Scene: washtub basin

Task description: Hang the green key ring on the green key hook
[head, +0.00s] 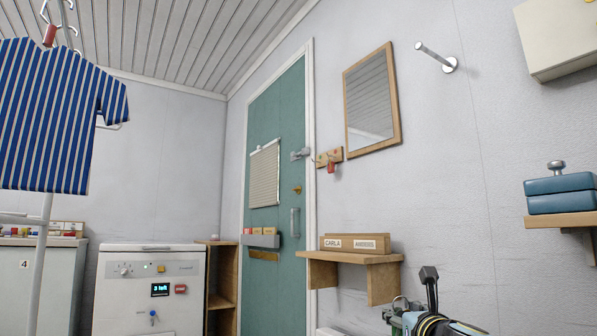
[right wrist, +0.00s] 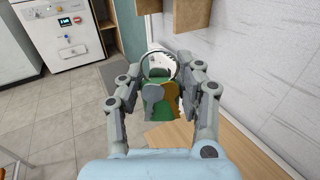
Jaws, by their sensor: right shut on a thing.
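My right gripper (right wrist: 158,85) is shut on the green key ring (right wrist: 155,108), which has a metal loop, a green body and grey and brown parts in the right wrist view. In the head view my right gripper (head: 400,306) is at the bottom edge, partly cut off. A small wooden key board (head: 329,156) is on the wall between the teal door and the mirror, well above and left of the gripper. A red item (head: 331,167) hangs at it. The hooks are too small to tell the green one for certain. My left gripper is not in view.
A wooden shelf (head: 356,257) with a name-labelled box (head: 355,243) juts from the wall below the board. A wall peg (head: 436,58) and a framed mirror (head: 372,101) are higher up. A white washing machine (head: 150,288) stands left. The wall around the board is mostly clear.

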